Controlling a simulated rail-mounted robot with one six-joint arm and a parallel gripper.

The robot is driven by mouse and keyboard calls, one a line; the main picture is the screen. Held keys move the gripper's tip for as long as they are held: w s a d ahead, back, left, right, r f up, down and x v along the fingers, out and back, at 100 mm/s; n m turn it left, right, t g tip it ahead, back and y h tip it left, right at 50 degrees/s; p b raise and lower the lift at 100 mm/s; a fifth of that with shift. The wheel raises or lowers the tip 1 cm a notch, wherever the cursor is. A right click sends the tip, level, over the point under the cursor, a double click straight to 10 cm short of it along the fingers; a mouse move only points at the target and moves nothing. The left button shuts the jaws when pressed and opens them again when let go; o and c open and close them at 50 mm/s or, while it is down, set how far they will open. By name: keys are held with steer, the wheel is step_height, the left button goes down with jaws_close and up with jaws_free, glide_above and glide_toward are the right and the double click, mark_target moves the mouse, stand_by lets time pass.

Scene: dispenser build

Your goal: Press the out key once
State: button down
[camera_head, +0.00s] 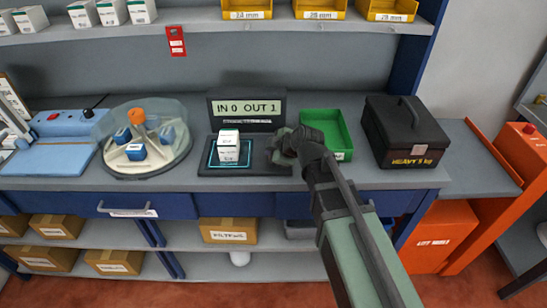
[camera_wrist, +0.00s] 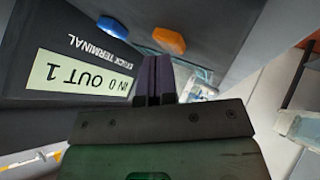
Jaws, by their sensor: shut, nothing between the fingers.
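The stock terminal (camera_head: 247,108) stands at the back of the bench, its screen reading "IN 0 OUT 1". The screen also shows upside down in the wrist view (camera_wrist: 70,82). An orange key (camera_wrist: 170,41) and a blue key (camera_wrist: 112,27) show in the wrist view; I cannot read any label on them. My gripper (camera_head: 277,150) is over the right end of the terminal's base and hides the keys in the head view. In the wrist view its fingers (camera_wrist: 155,62) are shut and empty, with the tips near the orange key. I cannot tell whether they touch.
A white box (camera_head: 228,147) stands on the lit pad left of my gripper. A green tray (camera_head: 340,147) is close on the right, then a black toolbox (camera_head: 405,132). A round carousel (camera_head: 142,140) is at the left. Yellow bins (camera_head: 320,9) sit on the shelf above.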

stand_by(0.4)
steer(key=shift+r+p, duration=0.85)
step_height(320, 180, up, 5)
steer(key=p, duration=0.5)
steer(key=shift+r, duration=0.1)
stand_by(0.3)
